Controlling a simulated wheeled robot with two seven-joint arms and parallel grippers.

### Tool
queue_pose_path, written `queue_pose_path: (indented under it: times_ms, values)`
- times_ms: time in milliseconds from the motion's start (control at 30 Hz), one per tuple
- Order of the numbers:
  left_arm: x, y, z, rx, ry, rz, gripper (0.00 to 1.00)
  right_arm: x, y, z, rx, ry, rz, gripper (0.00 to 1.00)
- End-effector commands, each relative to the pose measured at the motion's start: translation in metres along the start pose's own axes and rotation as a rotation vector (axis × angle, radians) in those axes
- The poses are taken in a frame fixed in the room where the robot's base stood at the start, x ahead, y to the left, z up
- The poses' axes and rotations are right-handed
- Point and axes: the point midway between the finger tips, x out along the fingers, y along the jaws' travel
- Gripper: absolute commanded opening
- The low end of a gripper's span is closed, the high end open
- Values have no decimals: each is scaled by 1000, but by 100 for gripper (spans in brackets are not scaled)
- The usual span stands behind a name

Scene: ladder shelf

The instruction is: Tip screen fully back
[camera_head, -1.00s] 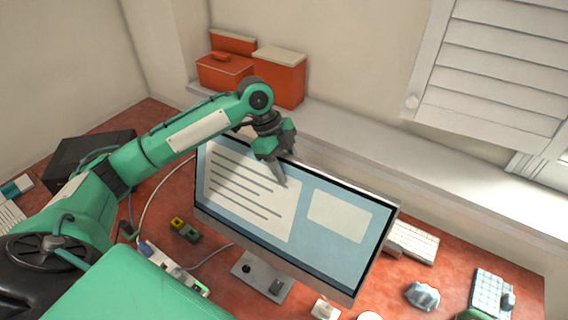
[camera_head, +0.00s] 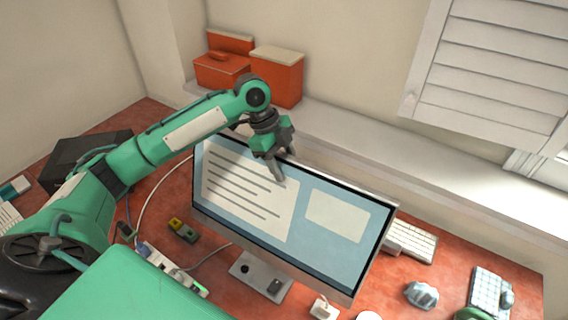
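The screen (camera_head: 330,250) is a wide monitor with a silver lower edge, standing on a grey foot (camera_head: 262,277) on the red desk. Its lit face shows a white page and a smaller white box on blue. My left gripper (camera_head: 281,178) hangs at the screen's upper edge, left of its middle, with its fingers pointing down in front of the face. The fingers look close together and nothing shows between them. I cannot tell whether they touch the face. The back of the screen is hidden. My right gripper is not clearly in view; only a bit of green shows at the lower right.
Orange boxes (camera_head: 276,79) stand on the pale ledge (camera_head: 345,150) behind the screen. A white keyboard (camera_head: 412,241), a grey lump (camera_head: 421,295) and a keypad (camera_head: 489,290) lie to the right. A power strip (camera_head: 172,268) and cables lie left of the foot.

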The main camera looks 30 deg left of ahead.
Motion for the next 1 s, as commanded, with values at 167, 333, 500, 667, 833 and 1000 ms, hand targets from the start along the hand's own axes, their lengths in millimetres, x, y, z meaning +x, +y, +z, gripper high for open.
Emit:
queue_pose_path:
  times_ms: [167, 333, 500, 667, 833, 1000]
  values:
    - [-24, -1, 1, 0, -1, -10, 47, 10, 0, 2, 0, -1, 0, 0]
    - [-64, -1, 1, 1, -1, -10, 47, 21, 0, 3, 0, -1, 1, 0]
    - [-101, 1, 0, 1, -1, -8, 47, 29, 0, 4, 0, -1, 1, 0]
    - [-124, 1, 0, 1, 0, -5, 47, 32, 0, 4, 0, -1, 1, 0]
    - [-135, 2, 0, 1, -1, -3, 47, 34, 0, 4, 0, -1, 1, 0]
    - [-136, 2, 0, 1, -1, -2, 47, 33, 0, 4, 0, -1, 1, 0]
